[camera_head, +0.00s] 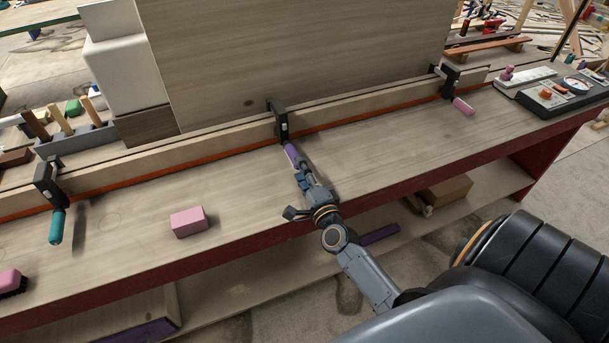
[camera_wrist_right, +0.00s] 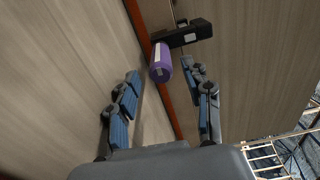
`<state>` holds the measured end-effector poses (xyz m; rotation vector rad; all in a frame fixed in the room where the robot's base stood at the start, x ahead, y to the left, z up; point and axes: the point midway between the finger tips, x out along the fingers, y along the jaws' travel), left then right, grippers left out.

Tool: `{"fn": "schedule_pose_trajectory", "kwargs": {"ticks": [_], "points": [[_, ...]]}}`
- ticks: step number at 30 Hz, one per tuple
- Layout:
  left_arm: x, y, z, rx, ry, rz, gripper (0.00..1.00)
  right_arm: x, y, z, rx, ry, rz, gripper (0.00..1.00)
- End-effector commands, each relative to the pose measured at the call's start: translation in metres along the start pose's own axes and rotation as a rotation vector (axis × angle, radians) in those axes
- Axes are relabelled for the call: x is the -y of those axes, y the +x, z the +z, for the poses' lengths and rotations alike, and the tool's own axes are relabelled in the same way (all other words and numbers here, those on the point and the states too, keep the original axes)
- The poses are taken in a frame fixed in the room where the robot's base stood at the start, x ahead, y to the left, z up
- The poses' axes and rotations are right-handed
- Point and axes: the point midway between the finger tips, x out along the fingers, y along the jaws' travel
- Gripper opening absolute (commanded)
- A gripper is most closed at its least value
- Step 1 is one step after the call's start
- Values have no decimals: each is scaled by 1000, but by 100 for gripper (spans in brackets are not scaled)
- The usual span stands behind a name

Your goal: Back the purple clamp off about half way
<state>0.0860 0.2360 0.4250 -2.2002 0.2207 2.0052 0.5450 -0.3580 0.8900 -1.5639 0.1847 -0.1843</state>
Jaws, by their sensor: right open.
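The purple clamp has a black body (camera_head: 279,121) over the wooden rail and a purple handle (camera_head: 292,155) that points down toward me. In the right wrist view the purple handle (camera_wrist_right: 161,64) lies between the fingertips, with the black clamp body (camera_wrist_right: 183,36) just beyond it. My right gripper (camera_head: 301,171) is at the lower end of the handle in the head view. In the right wrist view its two fingers (camera_wrist_right: 163,80) are open on either side of the handle, with gaps showing. My left gripper is not in view.
A teal-handled clamp (camera_head: 57,225) is on the rail at left and a pink-handled clamp (camera_head: 463,105) at right. A pink block (camera_head: 188,221) lies on the bench (camera_head: 240,190), left of my right gripper. A control box (camera_head: 560,91) stands at the far right. A large upright board (camera_head: 300,55) is behind.

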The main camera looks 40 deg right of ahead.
Motion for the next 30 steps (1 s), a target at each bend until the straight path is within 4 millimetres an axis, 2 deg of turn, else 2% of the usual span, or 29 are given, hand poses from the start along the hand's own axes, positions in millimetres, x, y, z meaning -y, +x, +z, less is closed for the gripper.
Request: {"fn": "schedule_pose_trajectory", "kwargs": {"ticks": [3,6,19,30], "points": [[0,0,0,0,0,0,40,0,-16,0,1,1,1,50],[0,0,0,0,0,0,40,0,-22,0,0,2,0,50],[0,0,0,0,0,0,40,0,-27,0,0,1,1,50],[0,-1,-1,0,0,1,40,-1,-63,1,2,0,2,50]]}}
